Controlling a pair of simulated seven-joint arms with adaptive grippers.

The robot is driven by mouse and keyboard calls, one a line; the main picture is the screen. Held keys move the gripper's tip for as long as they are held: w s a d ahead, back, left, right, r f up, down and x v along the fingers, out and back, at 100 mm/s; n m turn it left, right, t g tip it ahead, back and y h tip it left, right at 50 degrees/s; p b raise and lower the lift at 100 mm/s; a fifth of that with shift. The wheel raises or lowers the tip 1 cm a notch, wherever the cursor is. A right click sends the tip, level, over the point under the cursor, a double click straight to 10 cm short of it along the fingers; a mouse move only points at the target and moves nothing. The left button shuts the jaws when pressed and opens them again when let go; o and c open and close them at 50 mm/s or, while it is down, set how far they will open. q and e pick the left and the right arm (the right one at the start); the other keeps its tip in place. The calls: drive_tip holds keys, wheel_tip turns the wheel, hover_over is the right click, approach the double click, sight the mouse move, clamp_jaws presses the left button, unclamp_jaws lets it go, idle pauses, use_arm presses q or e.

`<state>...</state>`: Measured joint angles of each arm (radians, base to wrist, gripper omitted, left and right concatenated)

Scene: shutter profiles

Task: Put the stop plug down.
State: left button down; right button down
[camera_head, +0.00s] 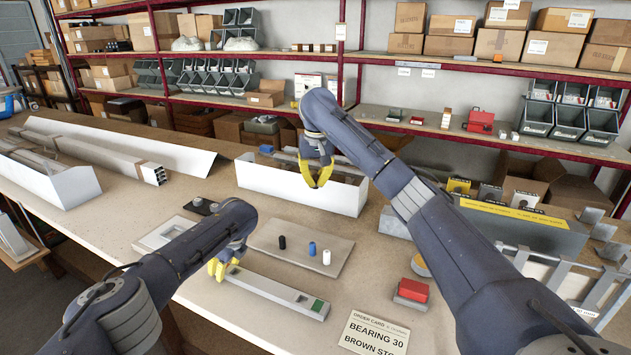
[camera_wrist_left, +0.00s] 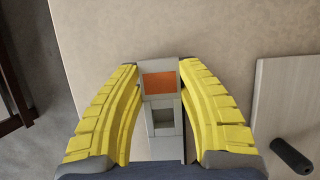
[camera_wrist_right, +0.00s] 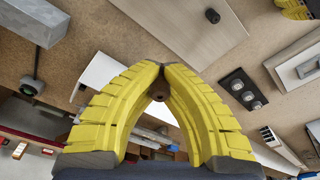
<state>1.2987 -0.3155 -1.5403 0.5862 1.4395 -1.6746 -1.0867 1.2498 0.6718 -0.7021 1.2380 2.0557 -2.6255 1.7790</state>
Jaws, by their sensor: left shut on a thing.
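My right gripper (camera_head: 319,183) is in the air in front of the long white box. In the head view that plug cannot be made out. A black plug (camera_head: 282,242), a blue plug (camera_head: 312,248) and a white plug (camera_head: 326,257) stand on a flat board (camera_head: 300,262). My left gripper (camera_head: 222,268) is shut on the left end of a light grey bar (camera_head: 270,288), which has a green patch and an orange patch (camera_wrist_left: 159,85).
A red-topped block (camera_head: 411,291) and an order card (camera_head: 374,334) lie at the front right. The white box (camera_head: 300,194) stands behind the board. A pale tray (camera_head: 165,232) and a dark button block (camera_head: 200,206) are at left.

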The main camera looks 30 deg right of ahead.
use_arm(q)
drive_tip(key=shift+f, duration=0.1)
idle(0.3)
use_arm(e)
drive_tip(key=shift+s+a, duration=0.1)
drive_tip(key=shift+a, duration=0.15)
drive_tip(key=s+a+f, duration=0.3)
drive_tip(key=s+a, duration=0.3)
drive_tip(key=a, duration=0.3)
hover_over(303, 303)
wheel_tip(303, 303, down, 8)
drive_tip(key=shift+a+f, duration=0.1)
drive_tip(key=shift+f, duration=4.5)
drive_tip(key=shift+s+f, duration=0.1)
drive_tip(key=shift+f, duration=0.2)
